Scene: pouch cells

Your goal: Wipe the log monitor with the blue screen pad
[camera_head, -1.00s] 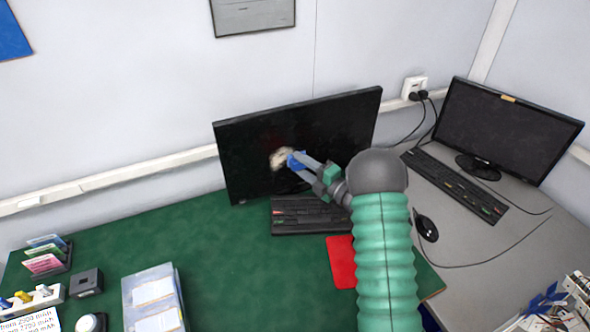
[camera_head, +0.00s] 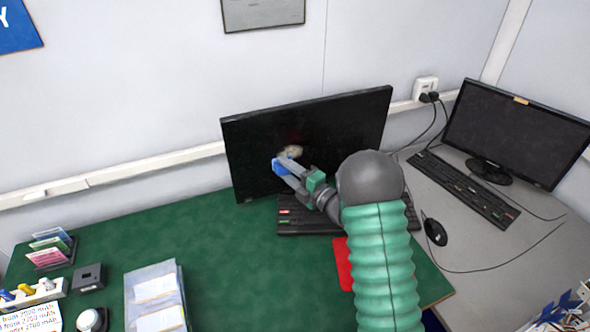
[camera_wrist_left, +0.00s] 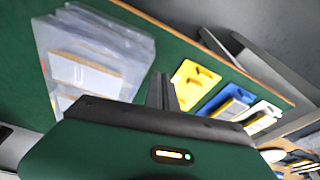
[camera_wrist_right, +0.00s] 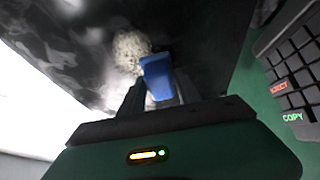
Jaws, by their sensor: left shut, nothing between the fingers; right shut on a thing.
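A black monitor (camera_head: 345,125) stands at the back of the green table, with a pale smudge (camera_head: 291,152) near the middle of its screen. My right gripper (camera_head: 284,172) is shut on the blue screen pad (camera_head: 282,164), held up at the screen just below and left of the smudge. In the right wrist view the pad (camera_wrist_right: 160,78) is between the fingers, beside the mottled pale smudge (camera_wrist_right: 130,48). Whether the pad touches the glass I cannot tell. My left gripper (camera_wrist_left: 162,92) is shut and empty over the green table, outside the head view.
A keyboard (camera_head: 310,218) lies before the monitor, partly behind my right arm. A red mat (camera_head: 343,262) lies nearby. A second monitor (camera_head: 515,135), keyboard and mouse (camera_head: 435,232) are on the grey desk. Plastic sleeves (camera_head: 155,295) lie at front left. The table's middle left is clear.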

